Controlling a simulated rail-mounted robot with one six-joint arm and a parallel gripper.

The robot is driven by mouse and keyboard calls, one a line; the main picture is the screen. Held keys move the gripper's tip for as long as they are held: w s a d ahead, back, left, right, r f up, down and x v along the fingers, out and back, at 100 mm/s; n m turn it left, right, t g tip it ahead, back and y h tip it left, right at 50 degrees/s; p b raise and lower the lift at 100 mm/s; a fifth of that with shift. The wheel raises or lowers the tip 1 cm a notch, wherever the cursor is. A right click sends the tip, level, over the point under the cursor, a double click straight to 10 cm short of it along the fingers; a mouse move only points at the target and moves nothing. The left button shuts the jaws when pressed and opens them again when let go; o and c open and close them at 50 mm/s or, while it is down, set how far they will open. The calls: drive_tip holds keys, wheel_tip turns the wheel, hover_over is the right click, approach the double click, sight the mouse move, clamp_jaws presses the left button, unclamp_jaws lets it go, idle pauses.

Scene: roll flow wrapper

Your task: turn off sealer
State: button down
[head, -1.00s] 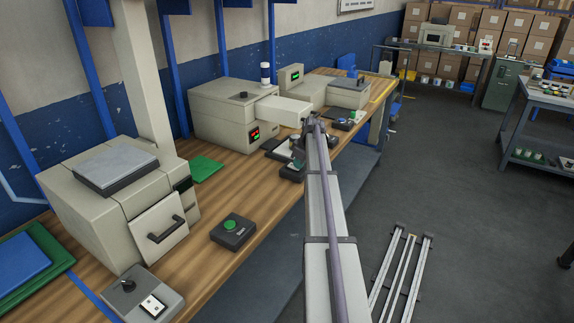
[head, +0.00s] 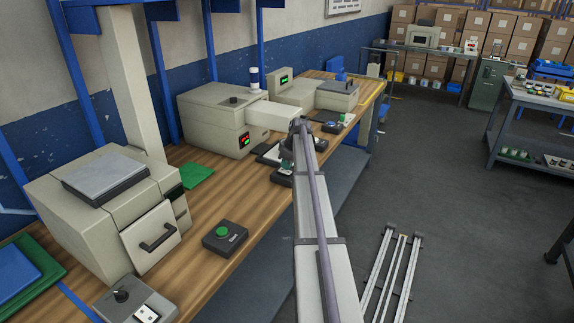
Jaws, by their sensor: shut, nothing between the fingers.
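A beige machine with a red-lit display (head: 244,140) and a knob on top stands mid-bench; it may be the sealer, but no label is readable. A beige box machine with a black handle (head: 158,240) stands nearer, at the left. A grey control box with a black rotary knob (head: 122,295) and a white rocker switch (head: 146,313) lies at the bottom left. A dark box with a green button (head: 222,232) lies right of the handled machine. My gripper (head: 287,163) is shut and empty, over small dark boxes at the bench's front edge; its fingertips are small and partly hidden.
The wooden bench (head: 190,290) has free room around the green-button box. A further beige machine with a green display (head: 284,81) stands at the back. Metal rails (head: 395,265) lie on the floor at the right. A grey cart (head: 540,110) stands far right.

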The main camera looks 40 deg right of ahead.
drive_tip(key=s+p+v, duration=0.1)
drive_tip(key=p+v, duration=1)
drive_tip(key=v, duration=0.2)
drive_tip(key=shift+d+p, duration=0.2)
drive_tip(key=shift+p, duration=0.2)
